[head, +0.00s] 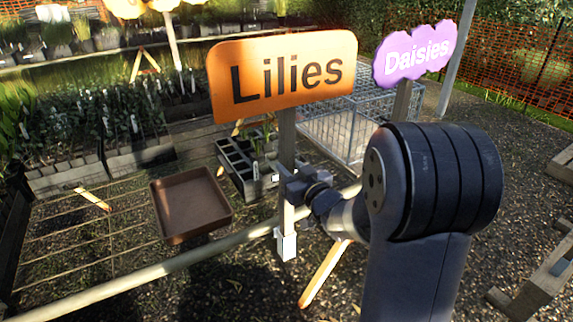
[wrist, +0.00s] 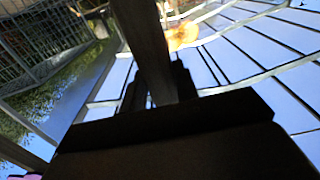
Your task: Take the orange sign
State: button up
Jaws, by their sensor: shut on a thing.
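The orange sign (head: 283,73) reads "Lilies" and sits on a wooden post, standing nearly upright in the head view. My gripper (head: 287,185) is shut on the sign's post, well below the board. The lower end of the post is at a white socket (head: 286,244) by the pale rail; I cannot tell whether it is seated in it. In the wrist view the dark post (wrist: 148,50) runs up from between my fingers. The fingertips are dark and partly hidden there.
A purple "Daisies" sign (head: 415,53) stands to the right, behind my arm. A pale rail (head: 165,262) crosses in front. A brown tray (head: 157,211) lies left of the post. Plant crates (head: 75,179) fill the left, and a wire cage (head: 352,135) stands behind.

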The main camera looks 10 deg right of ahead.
aim_at(290, 122)
jog(key=shift+r, duration=0.2)
jog(key=shift+r+p, duration=4.6)
jog(key=shift+r, duration=1.6)
jog(key=shift+f, duration=0.1)
